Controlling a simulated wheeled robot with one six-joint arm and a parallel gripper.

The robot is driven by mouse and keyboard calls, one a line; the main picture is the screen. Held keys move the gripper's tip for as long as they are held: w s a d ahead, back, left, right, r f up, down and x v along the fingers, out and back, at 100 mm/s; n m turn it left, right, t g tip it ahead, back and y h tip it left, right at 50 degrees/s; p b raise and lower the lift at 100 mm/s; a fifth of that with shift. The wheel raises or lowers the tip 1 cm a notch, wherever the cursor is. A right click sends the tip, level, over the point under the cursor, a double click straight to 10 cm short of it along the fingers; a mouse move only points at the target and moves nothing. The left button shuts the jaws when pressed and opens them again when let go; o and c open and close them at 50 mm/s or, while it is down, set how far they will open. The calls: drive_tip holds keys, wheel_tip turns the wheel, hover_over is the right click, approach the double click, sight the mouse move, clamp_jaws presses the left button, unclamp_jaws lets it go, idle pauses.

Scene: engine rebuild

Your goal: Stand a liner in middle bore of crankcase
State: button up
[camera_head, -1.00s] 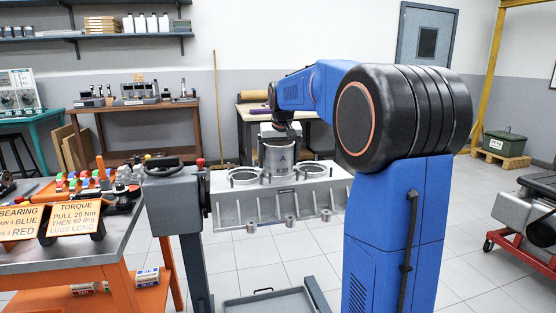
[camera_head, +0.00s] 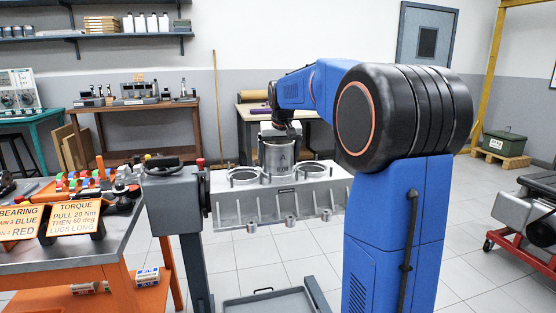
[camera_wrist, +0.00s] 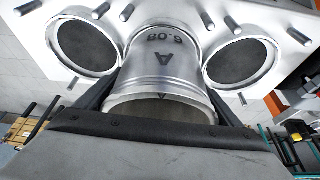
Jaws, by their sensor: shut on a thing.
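The silver cylindrical liner (camera_head: 278,159) is upright over the middle bore position of the crankcase (camera_head: 300,197), between the two open outer bores. In the wrist view the liner (camera_wrist: 165,62) shows an "A" and a number on its wall, with its open upper end nearest me. My gripper (camera_head: 280,133) is shut on the liner near its upper end; in the wrist view its dark fingers (camera_wrist: 160,88) lie on either side. The middle bore is hidden behind the liner. I cannot tell whether the lower end has entered it.
Several studs (camera_wrist: 224,98) stand on the crankcase deck around the bores. A grey stand with a handwheel (camera_head: 165,168) holds the crankcase at its left. A workbench (camera_head: 80,255) with tools and signs is at left. A grey tray (camera_head: 270,304) lies below.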

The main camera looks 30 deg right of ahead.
drive_tip(key=shift+f, duration=0.25)
idle(0.4)
drive_tip(key=shift+r, duration=0.3)
idle(2.0)
drive_tip(key=o, duration=1.1)
drive_tip(key=shift+o, duration=0.5)
drive_tip(key=shift+r, duration=1.5)
drive_tip(key=v, duration=1.7)
drive_tip(key=shift+r, duration=0.2)
drive_tip(key=shift+a, duration=0.1)
